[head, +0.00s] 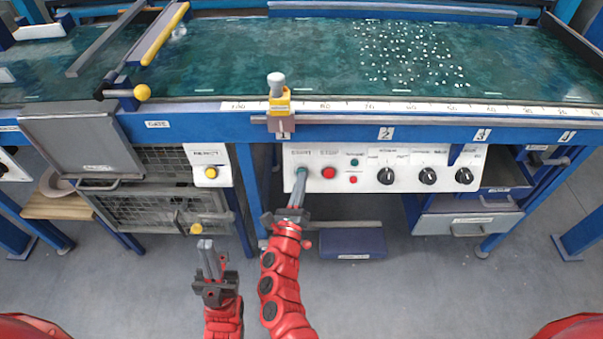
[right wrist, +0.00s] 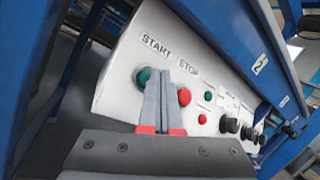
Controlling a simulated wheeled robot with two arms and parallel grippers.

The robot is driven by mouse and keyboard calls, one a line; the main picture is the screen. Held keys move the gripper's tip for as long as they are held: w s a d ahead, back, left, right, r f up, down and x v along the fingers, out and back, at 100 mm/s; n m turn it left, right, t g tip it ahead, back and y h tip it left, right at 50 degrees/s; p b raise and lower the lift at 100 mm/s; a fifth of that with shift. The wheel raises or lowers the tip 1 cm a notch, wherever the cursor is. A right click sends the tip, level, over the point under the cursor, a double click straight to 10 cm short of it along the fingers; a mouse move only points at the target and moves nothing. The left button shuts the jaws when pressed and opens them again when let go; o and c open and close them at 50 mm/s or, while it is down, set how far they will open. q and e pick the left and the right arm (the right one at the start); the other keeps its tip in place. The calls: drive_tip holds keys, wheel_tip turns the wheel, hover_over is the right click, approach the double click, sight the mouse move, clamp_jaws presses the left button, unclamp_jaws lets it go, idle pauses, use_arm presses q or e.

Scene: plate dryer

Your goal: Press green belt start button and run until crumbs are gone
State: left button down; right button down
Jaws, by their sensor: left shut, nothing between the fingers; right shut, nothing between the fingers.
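The green START button (head: 301,170) is on the white control panel (head: 350,159), left of the red STOP button (head: 328,172). My right gripper (head: 301,177) is shut and empty, its tips at the green button. In the right wrist view the green button (right wrist: 141,78) is partly behind the shut fingers (right wrist: 164,78), with the red button (right wrist: 184,97) to their right. I cannot tell whether the tips press it. White crumbs (head: 410,53) lie scattered on the green belt (head: 270,55), towards the right. My left gripper (head: 207,246) is shut and empty, low, below the panel.
A yellow clamp (head: 280,104) stands on the belt's front rail above the panel. Black knobs (head: 428,176) line the panel's right part. A small box with a yellow button (head: 211,172) and wire mesh doors (head: 140,205) are to the left. The floor in front is clear.

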drive_tip(key=shift+w+f+b, duration=0.2)
drive_tip(key=shift+w+b, duration=0.15)
drive_tip(key=shift+b, duration=0.3)
idle(0.4)
drive_tip(key=shift+s+r, duration=0.45)
drive_tip(key=shift+s, duration=0.3)
drive_tip(key=s+r+p, duration=0.1)
drive_tip(key=s, duration=0.1)
drive_tip(key=s+r+p, duration=0.1)
drive_tip(key=s, duration=0.1)
drive_tip(key=shift+s+r, duration=0.15)
drive_tip(key=shift+r, duration=0.05)
idle(0.4)
idle(0.6)
